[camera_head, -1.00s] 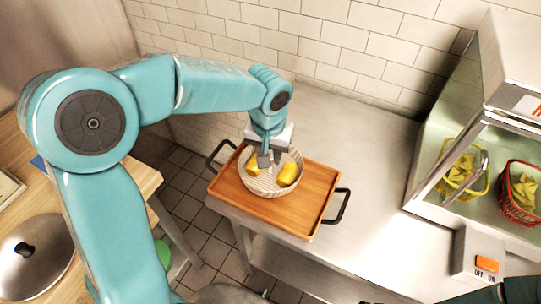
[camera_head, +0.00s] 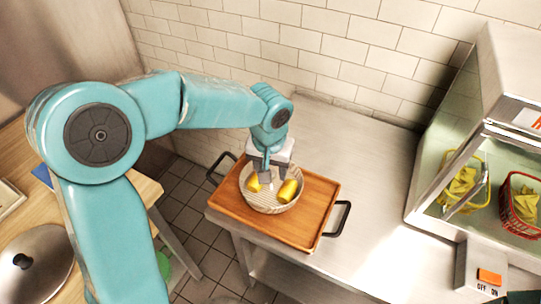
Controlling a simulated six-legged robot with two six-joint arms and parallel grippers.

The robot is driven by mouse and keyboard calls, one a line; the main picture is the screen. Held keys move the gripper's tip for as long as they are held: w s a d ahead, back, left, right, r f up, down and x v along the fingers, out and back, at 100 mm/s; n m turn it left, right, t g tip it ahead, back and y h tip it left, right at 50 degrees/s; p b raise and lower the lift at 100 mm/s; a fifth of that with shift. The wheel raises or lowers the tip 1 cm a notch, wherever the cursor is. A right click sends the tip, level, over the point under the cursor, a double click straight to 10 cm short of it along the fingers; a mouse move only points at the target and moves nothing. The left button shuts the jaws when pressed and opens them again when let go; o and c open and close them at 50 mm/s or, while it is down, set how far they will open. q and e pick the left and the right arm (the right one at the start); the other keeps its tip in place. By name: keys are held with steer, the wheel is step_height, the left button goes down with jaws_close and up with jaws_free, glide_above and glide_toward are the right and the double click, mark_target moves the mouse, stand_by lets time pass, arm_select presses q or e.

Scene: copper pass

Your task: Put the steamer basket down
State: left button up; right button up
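The steamer basket (camera_head: 271,206) is a round, pale basket with yellow food pieces (camera_head: 288,190) inside. It sits upright on the wooden tray (camera_head: 310,217) with black handles, toward its left part. My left gripper (camera_head: 276,173) points down at the back of the basket, and its two fingers stand apart. The gripper hides part of the basket's back rim, so I cannot tell whether a finger touches it. My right gripper is not in view.
The tray rests on a steel counter (camera_head: 360,160) against a white tiled wall. A glass-fronted warmer with a yellow basket (camera_head: 462,185) and a red basket (camera_head: 520,200) stands at right. A metal lid (camera_head: 38,268) lies on the wooden table at left.

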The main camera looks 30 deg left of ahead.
arm_select(q)
step_height(320, 180, up, 11)
steer(key=s, duration=0.1)
steer(key=shift+s+d+r, duration=0.2)
steer(key=shift+s, duration=0.05)
steer(key=shift+w, duration=0.1)
steer(key=shift+s, duration=0.2)
